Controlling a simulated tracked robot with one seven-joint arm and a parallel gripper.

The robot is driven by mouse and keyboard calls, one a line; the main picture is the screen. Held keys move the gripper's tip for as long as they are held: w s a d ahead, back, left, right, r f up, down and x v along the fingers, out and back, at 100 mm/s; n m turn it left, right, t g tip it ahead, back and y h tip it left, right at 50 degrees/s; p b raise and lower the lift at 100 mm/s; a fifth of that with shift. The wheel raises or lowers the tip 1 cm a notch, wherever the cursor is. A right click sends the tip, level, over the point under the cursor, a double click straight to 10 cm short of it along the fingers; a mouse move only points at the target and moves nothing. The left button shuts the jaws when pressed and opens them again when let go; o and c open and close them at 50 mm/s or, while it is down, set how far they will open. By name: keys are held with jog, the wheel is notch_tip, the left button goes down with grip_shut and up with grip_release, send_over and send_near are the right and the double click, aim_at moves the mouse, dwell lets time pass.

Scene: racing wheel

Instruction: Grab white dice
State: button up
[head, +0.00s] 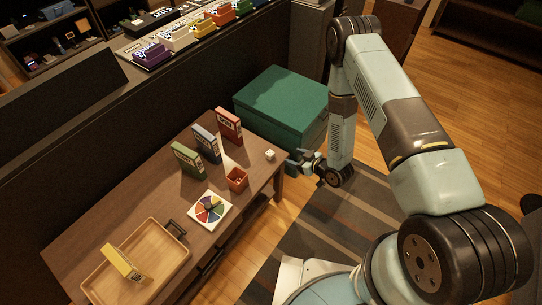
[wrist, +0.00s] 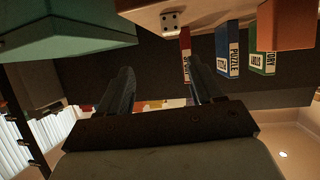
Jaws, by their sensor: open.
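The white dice (head: 270,154) sits on the wooden table (head: 150,194) near its right end. In the wrist view the dice (wrist: 169,20) shows dark pips and appears upside down at the top, on the table surface. My gripper (head: 296,160) is just off the table's right end, to the right of the dice and apart from it. In the wrist view my gripper (wrist: 160,82) has its two dark fingers spread, with nothing between them.
Red (head: 229,125), blue (head: 207,143) and green (head: 187,159) boxes stand behind the dice. A large green box (head: 282,100) stands behind my gripper.

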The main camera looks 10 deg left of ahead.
aim_at(273, 155)
jog(key=shift+y, duration=0.3)
jog(key=x, duration=0.4)
jog(key=s+f+x, duration=0.1)
jog(key=x, duration=0.4)
jog(key=s+x, duration=0.1)
jog(key=x, duration=0.3)
jog(key=shift+w+a+f, duration=0.1)
jog(key=shift+a+f, duration=0.3)
jog(key=shift+f, duration=0.1)
jog(key=c, duration=1)
jog(key=shift+c, duration=0.2)
jog(key=shift+r, duration=0.1)
